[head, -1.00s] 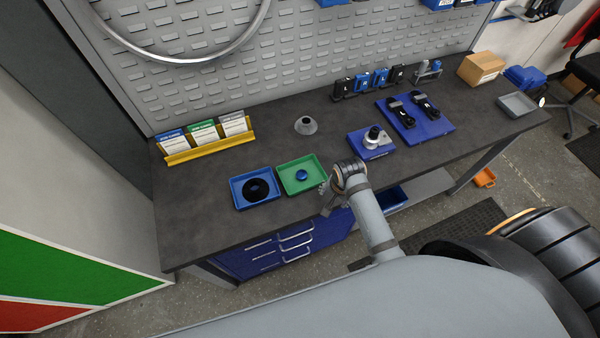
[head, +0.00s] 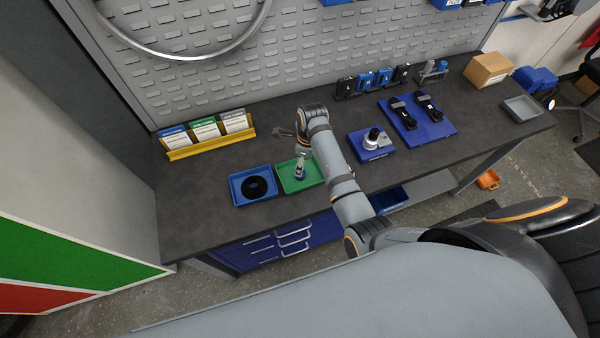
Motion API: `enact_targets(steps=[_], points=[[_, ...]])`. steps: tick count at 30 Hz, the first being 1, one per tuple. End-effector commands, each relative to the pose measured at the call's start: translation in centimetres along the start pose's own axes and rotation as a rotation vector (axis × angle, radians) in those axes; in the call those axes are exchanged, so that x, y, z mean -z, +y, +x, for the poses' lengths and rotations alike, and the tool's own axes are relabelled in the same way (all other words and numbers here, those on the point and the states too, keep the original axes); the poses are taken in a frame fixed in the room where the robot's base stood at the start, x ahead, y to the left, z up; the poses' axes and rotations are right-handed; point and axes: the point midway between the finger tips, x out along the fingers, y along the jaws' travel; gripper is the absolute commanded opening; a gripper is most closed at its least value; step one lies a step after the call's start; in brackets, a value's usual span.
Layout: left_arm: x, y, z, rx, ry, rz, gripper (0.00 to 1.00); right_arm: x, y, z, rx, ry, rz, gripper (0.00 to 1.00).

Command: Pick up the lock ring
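A small blue round part, which may be the lock ring, sits in the green tray (head: 311,181) near the front edge of the bench; my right gripper now covers most of it. My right gripper (head: 300,173) points down into this tray, right at the part. Its fingers are too small to tell whether they are open or shut, or whether they touch the part. A black ring (head: 255,187) lies in the blue tray (head: 237,192) just left of the green one. My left gripper is not in view.
A yellow card holder (head: 197,150) stands at the back left. A blue block with a metal fitting (head: 373,140) and a blue mat with black tools (head: 436,127) lie to the right. A grey cone seen earlier is hidden behind my arm.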

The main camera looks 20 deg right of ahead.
Motion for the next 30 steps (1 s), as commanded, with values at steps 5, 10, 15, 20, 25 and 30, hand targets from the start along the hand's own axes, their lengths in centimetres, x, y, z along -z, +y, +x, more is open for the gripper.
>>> enact_targets(steps=[5, 10, 15, 20, 25, 30], points=[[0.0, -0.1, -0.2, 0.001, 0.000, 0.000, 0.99, 0.0, 0.0, 1.0, 0.001, 0.000, -0.001, 0.64], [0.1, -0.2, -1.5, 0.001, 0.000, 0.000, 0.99, 0.4, 0.3, 2.4, -0.003, 0.003, -0.001, 0.64], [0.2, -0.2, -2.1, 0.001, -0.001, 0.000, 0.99, 0.5, 0.3, 5.2, -0.001, 0.001, -0.001, 0.64], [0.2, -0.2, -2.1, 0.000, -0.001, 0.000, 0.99, 0.5, 0.3, 6.2, 0.001, 0.000, -0.001, 0.64], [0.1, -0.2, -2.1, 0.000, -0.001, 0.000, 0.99, 0.5, 0.3, 6.2, 0.001, -0.001, -0.001, 0.63], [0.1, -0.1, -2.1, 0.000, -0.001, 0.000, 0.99, 0.5, 0.3, 6.2, 0.001, 0.000, -0.001, 0.40]])
